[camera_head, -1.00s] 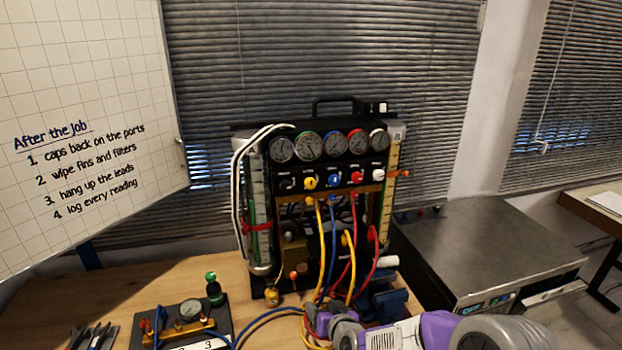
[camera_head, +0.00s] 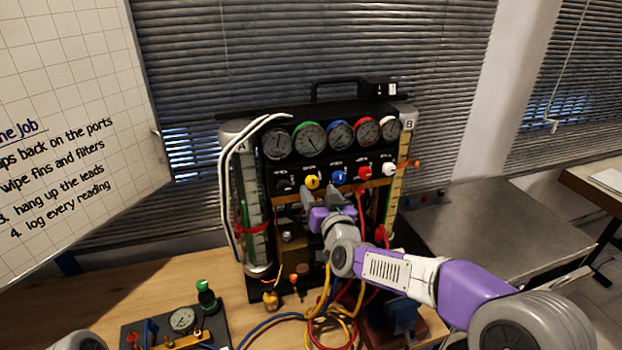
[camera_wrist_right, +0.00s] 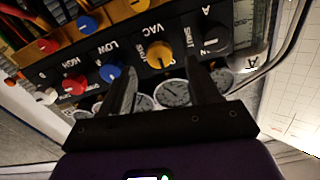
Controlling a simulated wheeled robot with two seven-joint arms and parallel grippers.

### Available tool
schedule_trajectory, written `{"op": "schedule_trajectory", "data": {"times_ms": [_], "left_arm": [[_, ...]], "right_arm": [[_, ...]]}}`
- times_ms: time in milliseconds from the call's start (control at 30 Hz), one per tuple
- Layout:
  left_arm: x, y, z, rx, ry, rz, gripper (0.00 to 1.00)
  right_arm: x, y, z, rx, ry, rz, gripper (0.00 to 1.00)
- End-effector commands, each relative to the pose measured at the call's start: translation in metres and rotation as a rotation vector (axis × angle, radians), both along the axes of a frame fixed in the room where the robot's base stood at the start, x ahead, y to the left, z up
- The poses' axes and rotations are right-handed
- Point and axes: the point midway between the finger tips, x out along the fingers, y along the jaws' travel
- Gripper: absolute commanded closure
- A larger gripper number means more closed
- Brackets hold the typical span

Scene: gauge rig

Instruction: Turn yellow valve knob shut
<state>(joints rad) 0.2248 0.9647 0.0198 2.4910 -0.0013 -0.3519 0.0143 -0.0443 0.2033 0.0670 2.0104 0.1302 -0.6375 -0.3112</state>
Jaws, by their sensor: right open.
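The yellow valve knob (camera_head: 312,181) sits on the black front panel of the gauge rig, below the row of gauges, between a black knob and a blue knob. In the right wrist view the yellow knob (camera_wrist_right: 158,54) shows beside the label VAC. My right gripper (camera_head: 321,194) is open and empty, just below and in front of the knob in the head view. In the wrist view its two fingers (camera_wrist_right: 162,72) point toward the panel, with the knob lying between their lines, just past the tips. No contact shows. My left gripper is not in view.
A blue knob (camera_head: 337,177), red knob (camera_head: 364,173) and white knob (camera_head: 389,169) stand right of the yellow one. Hoses hang below the panel. A small gauge board (camera_head: 182,320) lies on the bench at left. A grey bench (camera_head: 500,225) is at right.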

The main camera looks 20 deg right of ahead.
Motion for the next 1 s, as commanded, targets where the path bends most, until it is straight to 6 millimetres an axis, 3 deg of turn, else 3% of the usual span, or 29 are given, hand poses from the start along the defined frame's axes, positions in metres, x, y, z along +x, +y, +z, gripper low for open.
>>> {"op": "schedule_trajectory", "data": {"times_ms": [300, 700, 767, 1000], "left_arm": [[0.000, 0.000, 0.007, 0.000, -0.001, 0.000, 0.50], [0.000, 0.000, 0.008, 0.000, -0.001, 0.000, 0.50], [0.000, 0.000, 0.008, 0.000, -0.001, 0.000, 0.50], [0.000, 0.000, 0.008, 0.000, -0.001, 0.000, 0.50]], "right_arm": [[0.044, 0.001, 0.000, 0.001, 0.001, -0.001, 0.39], [0.053, 0.002, -0.001, 0.000, 0.002, 0.000, 0.39], [0.053, 0.002, -0.001, 0.000, 0.002, 0.000, 0.45], [0.053, 0.002, 0.000, 0.001, 0.001, 0.000, 0.82]]}}
